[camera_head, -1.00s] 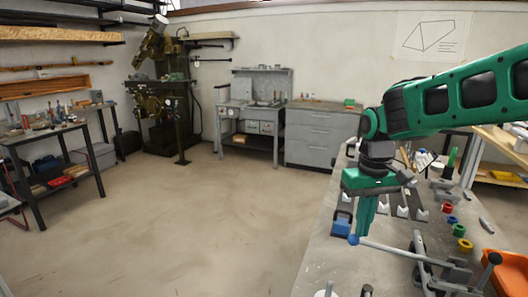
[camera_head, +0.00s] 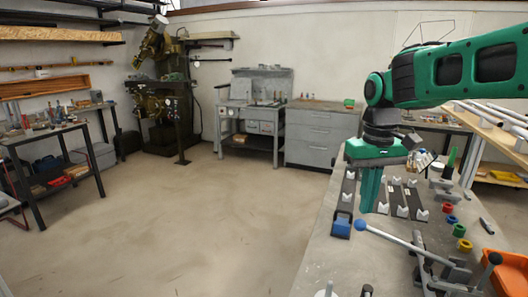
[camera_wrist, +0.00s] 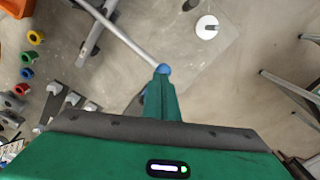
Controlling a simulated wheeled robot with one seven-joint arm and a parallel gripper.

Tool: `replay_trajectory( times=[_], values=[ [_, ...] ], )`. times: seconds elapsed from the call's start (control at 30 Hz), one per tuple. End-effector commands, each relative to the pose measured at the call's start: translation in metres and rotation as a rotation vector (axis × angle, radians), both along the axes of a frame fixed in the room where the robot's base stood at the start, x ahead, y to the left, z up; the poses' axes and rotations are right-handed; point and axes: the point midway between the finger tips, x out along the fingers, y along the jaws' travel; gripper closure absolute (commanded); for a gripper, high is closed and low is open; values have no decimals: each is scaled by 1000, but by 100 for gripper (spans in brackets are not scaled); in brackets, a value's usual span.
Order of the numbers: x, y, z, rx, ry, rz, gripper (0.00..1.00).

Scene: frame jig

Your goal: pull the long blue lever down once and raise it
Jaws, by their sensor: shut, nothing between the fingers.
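The knob and rod also show in the wrist view, the knob (camera_wrist: 163,69) just past the fingertips and the rod (camera_wrist: 120,33) running to the upper left. My gripper (camera_head: 370,211) points down with its green fingers closed together, empty. Its tips are right by the knob, just above it in the head view; whether they touch it I cannot tell.
A blue block (camera_head: 341,228) sits left of the knob on a dark rail. White V-shaped holders (camera_head: 402,211) stand behind. Coloured rings, such as a yellow one (camera_head: 465,245), and an orange bin (camera_head: 503,265) lie right. The bench's front-left surface (camera_head: 325,262) is mostly clear.

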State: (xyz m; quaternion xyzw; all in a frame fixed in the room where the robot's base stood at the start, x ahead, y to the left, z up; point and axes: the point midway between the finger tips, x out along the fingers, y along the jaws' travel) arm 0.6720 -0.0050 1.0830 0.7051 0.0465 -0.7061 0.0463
Motion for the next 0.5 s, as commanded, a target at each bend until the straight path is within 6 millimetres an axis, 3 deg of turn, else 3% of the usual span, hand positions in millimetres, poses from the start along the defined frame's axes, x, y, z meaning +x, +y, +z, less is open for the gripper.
replay_trajectory(
  times=[0.5],
  values=[
    [0,0,36,0,-1,0,100]
  ],
)
